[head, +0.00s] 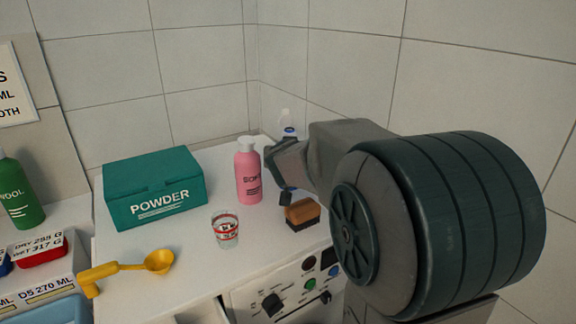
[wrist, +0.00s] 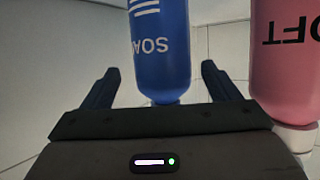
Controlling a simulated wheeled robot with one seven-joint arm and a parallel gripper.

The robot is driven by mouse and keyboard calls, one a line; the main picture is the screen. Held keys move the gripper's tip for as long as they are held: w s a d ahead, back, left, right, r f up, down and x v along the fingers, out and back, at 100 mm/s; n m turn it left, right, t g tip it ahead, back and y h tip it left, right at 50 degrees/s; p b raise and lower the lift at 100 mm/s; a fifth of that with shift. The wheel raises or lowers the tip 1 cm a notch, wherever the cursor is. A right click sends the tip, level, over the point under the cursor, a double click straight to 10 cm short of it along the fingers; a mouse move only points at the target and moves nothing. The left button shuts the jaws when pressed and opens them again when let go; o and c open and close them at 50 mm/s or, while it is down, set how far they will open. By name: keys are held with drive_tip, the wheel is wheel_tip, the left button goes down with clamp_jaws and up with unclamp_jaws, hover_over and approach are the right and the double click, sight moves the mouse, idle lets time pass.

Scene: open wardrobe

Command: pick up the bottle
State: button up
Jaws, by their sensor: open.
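A blue bottle (wrist: 160,50) with white lettering that starts "SOA" shows upside down in the wrist view. It lies between the lines of my two fingers, with gaps on both sides. My gripper (wrist: 157,68) is open and empty; I cannot tell how far the bottle is beyond the fingertips. In the head view my gripper (head: 283,176) hides most of the blue bottle (head: 289,130); its pale top shows above. A pink bottle (head: 248,178) with a white cap stands to the left of my gripper. It also shows at the right in the wrist view (wrist: 286,65).
A brush (head: 302,213) sits just below my gripper on the white top. A glass (head: 226,230), a yellow scoop (head: 158,262) and a green POWDER box (head: 155,187) stand to the left. A green bottle (head: 17,195) is far left. Tiled walls close the corner behind.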

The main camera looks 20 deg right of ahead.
sight(292, 135)
drive_tip(key=x, duration=0.3)
drive_tip(key=shift+w+f+b, duration=0.15)
drive_tip(key=shift+w+b, duration=0.15)
drive_tip(key=shift+b, duration=0.1)
drive_tip(key=shift+a, duration=0.1)
drive_tip(key=c, duration=1.2)
drive_tip(key=shift+c, duration=0.2)
drive_tip(key=r+p, duration=0.2)
drive_tip(key=r, duration=0.1)
drive_tip(key=r+p, duration=0.2)
drive_tip(key=shift+s+d+r, duration=0.1)
drive_tip(key=shift+s+d, duration=0.15)
drive_tip(key=s+d+r+p, duration=0.3)
drive_tip(key=s+d+r, duration=0.3)
drive_tip(key=s, duration=0.3)
drive_tip(key=shift+d, duration=0.25)
